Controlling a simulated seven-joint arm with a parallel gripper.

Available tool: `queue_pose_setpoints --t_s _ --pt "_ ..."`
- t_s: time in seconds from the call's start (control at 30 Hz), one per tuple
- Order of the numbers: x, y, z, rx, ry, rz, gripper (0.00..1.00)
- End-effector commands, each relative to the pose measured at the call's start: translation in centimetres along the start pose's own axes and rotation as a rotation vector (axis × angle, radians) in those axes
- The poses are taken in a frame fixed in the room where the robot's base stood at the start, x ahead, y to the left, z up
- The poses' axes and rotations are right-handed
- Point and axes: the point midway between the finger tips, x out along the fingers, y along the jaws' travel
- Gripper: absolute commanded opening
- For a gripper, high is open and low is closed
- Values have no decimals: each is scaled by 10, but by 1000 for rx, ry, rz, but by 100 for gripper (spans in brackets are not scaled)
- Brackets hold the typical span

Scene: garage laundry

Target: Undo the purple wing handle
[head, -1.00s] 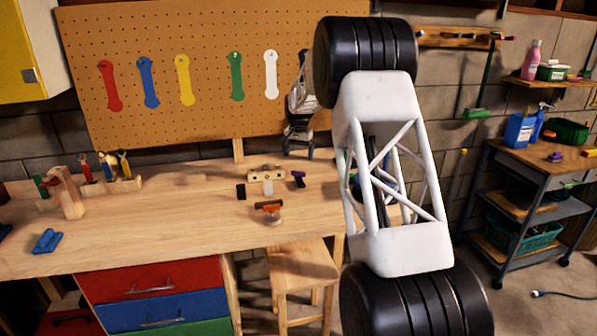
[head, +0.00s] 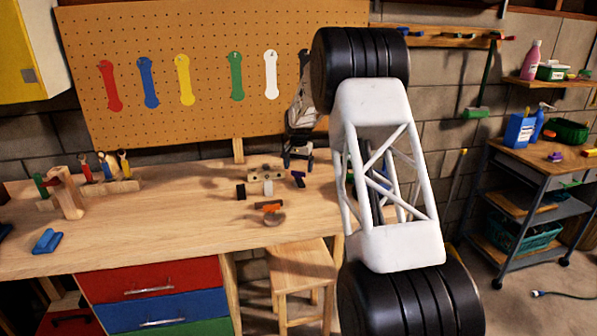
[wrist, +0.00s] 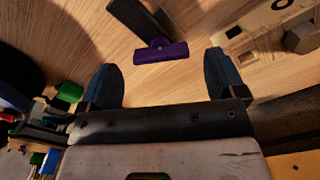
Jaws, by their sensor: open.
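The purple wing handle (wrist: 161,52) lies at the top middle of the wrist view, crosswise at the end of a dark bar (wrist: 134,17). In the head view the purple handle (head: 298,179) is small, on the workbench right of a wooden block (head: 266,175). My gripper (wrist: 163,78) is open, its two dark blue fingers apart on either side of the handle's line, with nothing between them. In the head view my gripper (head: 298,158) hangs just above and behind the handle. I see no contact between them.
The wooden block with a metal nut (wrist: 303,36) is close to the right finger. An orange-and-dark piece (head: 269,207) stands in front of it on the bench (head: 150,225). The pegboard (head: 205,130) rises behind. The bench's middle left is clear.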

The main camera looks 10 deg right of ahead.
Motion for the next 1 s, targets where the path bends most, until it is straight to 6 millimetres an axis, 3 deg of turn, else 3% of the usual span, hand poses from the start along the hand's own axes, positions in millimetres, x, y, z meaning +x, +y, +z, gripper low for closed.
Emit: queue_pose_setpoints --t_s 0.23,0.6,0.9,1.0 --pt "19 0 0 0 0 0 89" --pt "22 0 0 0 1 0 88" --pt "21 0 0 0 1 0 42" --pt "21 0 0 -3 1 0 40"
